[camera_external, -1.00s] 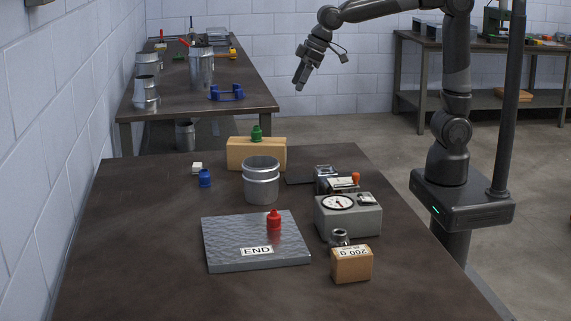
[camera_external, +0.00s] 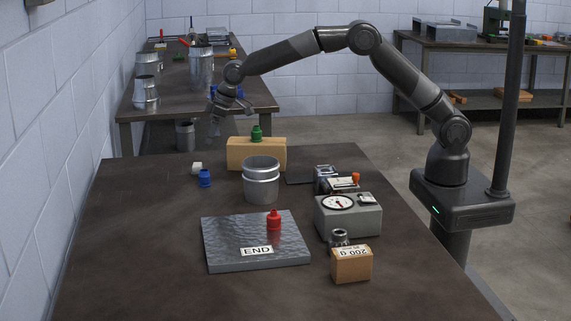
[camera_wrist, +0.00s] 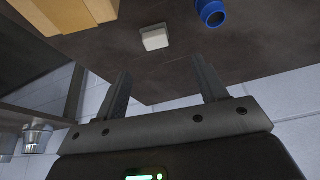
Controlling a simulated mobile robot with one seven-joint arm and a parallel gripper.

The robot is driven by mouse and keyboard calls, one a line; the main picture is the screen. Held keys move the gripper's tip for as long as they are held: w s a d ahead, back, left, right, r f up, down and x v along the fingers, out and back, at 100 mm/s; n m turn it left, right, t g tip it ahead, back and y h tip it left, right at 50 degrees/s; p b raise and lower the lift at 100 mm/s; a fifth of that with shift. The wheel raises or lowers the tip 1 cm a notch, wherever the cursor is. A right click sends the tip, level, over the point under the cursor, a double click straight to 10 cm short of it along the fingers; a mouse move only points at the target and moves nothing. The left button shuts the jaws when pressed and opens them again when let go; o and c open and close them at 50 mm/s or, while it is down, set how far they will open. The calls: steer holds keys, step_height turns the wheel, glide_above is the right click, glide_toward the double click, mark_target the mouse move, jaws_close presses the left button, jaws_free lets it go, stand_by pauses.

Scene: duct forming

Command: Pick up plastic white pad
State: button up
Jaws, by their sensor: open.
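The white plastic pad (camera_external: 197,168) is a small white block on the dark table, left of the wooden block and just behind the blue bottle. It also shows in the wrist view (camera_wrist: 155,38), beyond the fingertips and near the table edge. My gripper (camera_external: 214,130) hangs above the far edge of the table, a little right of the pad and apart from it. In the wrist view my gripper (camera_wrist: 165,80) has its two fingers spread with nothing between them.
A blue bottle (camera_external: 205,178) stands close beside the pad. A wooden block (camera_external: 240,155) with a green bottle (camera_external: 256,133) stands to the right. A metal duct (camera_external: 261,182) and a metal plate (camera_external: 222,250) with a red bottle (camera_external: 274,221) are nearer. The table's left side is clear.

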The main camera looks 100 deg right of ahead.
glide_above(197, 164)
steer(key=s+a, duration=0.1)
steer(key=s, duration=0.2)
step_height(197, 164, down, 6)
steer(key=shift+w+a+r, duration=0.1)
steer(key=shift+a+r, duration=0.05)
steer(key=shift+r, duration=0.1)
steer(key=shift+d+x, duration=0.2)
steer(key=shift+x, duration=1.05)
steer(key=shift+d+x, duration=0.15)
steer(key=shift+x, duration=1.1)
steer(key=shift+w+r, duration=0.1)
steer(key=shift+w, duration=0.05)
steer(key=shift+c, duration=0.2)
steer(key=c, duration=1)
